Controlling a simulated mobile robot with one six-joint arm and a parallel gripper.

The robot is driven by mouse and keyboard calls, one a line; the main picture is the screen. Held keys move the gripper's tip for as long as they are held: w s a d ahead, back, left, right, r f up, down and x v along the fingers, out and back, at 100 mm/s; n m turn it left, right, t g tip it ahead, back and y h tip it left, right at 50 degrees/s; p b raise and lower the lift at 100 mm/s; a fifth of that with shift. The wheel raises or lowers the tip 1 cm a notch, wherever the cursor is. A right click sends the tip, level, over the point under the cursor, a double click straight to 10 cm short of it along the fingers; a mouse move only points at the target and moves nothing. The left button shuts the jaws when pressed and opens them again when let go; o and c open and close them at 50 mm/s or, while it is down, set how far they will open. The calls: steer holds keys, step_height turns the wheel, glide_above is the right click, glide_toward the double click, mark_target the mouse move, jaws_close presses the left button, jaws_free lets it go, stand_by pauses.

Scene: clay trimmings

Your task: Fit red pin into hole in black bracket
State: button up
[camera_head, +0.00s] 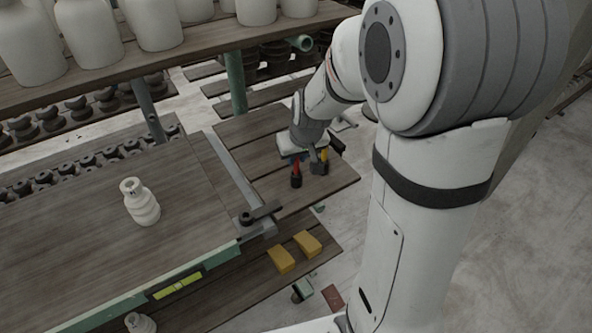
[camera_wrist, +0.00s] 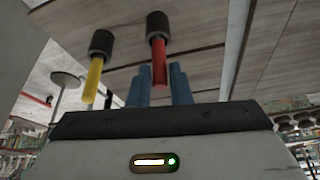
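The red pin (camera_head: 296,166) stands upright in a small black holder (camera_head: 296,182) on the wooden board. In the wrist view the red pin (camera_wrist: 159,62) points toward my gripper (camera_wrist: 160,72), and its free end shows between the two blue fingers. The fingers stand apart on either side with narrow gaps, so my gripper looks open. In the head view my gripper (camera_head: 297,158) is just above the pin, its fingers partly hidden. A dark piece (camera_head: 246,218) on the grey rail may be the black bracket; its hole is not clear.
A yellow pin (camera_head: 324,155) in another black holder stands close to the right of the red one; it also shows in the wrist view (camera_wrist: 94,78). Two yellow blocks (camera_head: 282,259) lie on the lower board. A white bottle (camera_head: 140,203) stands on the left bench.

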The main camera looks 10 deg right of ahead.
jaws_close()
